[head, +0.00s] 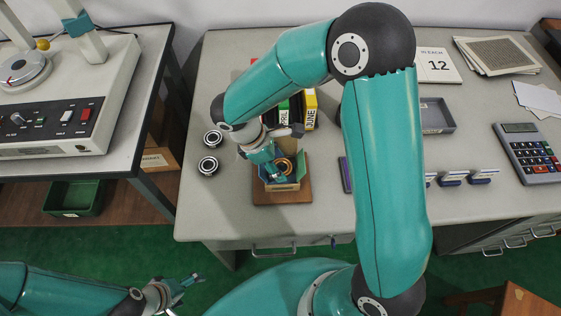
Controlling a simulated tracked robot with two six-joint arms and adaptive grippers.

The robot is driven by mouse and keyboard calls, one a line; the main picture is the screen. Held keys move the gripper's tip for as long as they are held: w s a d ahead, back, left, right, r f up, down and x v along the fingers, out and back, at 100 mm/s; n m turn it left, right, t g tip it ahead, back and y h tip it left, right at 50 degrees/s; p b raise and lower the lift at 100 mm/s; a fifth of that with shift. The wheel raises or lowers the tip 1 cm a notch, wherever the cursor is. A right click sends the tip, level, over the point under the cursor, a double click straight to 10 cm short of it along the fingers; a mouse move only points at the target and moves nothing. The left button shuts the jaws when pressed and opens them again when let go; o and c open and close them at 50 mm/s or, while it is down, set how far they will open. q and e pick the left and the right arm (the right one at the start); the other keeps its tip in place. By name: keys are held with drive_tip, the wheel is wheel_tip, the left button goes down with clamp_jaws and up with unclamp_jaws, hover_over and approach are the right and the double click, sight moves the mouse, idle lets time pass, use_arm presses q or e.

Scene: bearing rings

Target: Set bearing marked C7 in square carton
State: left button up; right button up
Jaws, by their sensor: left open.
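A small square carton (297,184) with blue inside walls and open flaps stands on a brown board (268,198) near the desk's front edge. A copper-coloured bearing ring (289,164) shows at the carton's opening. My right gripper (279,170) reaches down at the carton with its fingers against or around this ring; I cannot tell whether it grips it. Two dark bearings, one (213,139) behind the other (208,166), lie on the desk left of the carton. No bearing marking is readable. My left gripper (187,282) is open and empty, low over the green floor.
Binders (308,108) stand behind the carton, partly hidden by my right arm. A grey tray (435,115), a calculator (530,152) and papers (497,55) lie to the right. A machine (62,90) stands on the left table, with a green bin (73,198) below.

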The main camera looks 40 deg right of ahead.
drive_tip(key=o, duration=0.5)
drive_tip(key=shift+r, duration=0.1)
drive_tip(key=shift+w, duration=0.2)
drive_tip(key=shift+r, duration=0.15)
drive_tip(key=shift+r+p, duration=2.4)
drive_tip(key=shift+r, duration=0.45)
drive_tip(key=shift+s+f, duration=0.1)
